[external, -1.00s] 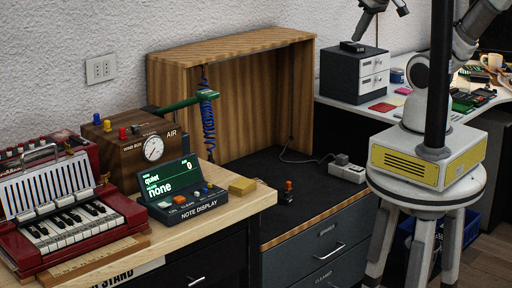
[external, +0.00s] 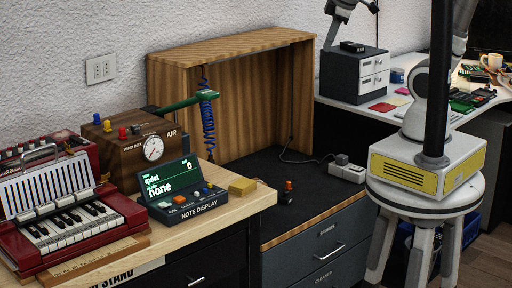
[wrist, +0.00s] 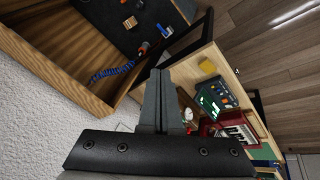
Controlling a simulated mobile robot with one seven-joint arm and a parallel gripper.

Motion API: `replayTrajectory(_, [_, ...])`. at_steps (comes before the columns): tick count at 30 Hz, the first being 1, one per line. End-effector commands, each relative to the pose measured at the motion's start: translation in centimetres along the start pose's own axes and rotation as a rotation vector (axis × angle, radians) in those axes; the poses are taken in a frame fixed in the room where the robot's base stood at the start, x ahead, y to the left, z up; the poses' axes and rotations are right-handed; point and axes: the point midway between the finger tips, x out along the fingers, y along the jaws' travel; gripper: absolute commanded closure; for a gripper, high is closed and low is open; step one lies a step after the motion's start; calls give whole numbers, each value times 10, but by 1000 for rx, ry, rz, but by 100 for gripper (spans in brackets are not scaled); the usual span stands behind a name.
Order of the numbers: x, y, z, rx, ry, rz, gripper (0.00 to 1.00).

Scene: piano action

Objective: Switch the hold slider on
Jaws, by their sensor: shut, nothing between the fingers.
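The note display (external: 180,190) is a dark green console on the wooden bench, its lit screen reading "quiet", "none" and 0. Small orange, yellow and blue controls sit on its front panel. I cannot tell which control is the hold slider. The console also shows in the wrist view (wrist: 217,100), tilted and small. My gripper (wrist: 158,73) is shut and empty, with its two grey fingers together, well away from the console. In the external view my arm's far end is at the top edge, partly cut off.
The wooden wind box (external: 125,142) with a round gauge stands behind the console. A red accordion (external: 75,215) is at left and a yellow block (external: 242,186) at right. A green lever (external: 188,103) and blue coiled hose (external: 207,130) stand near the open wooden cabinet (external: 240,50).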

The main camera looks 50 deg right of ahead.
Motion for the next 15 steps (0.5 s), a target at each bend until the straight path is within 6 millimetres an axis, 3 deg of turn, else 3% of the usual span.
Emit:
replayTrajectory(1, [13, -8, -11, -109, -10, -8, 100])
replayTrajectory(8, [52, -43, -63, -613, -30, -22, 100])
replayTrajectory(15, [98, -102, -114, -1143, -30, -35, 100])
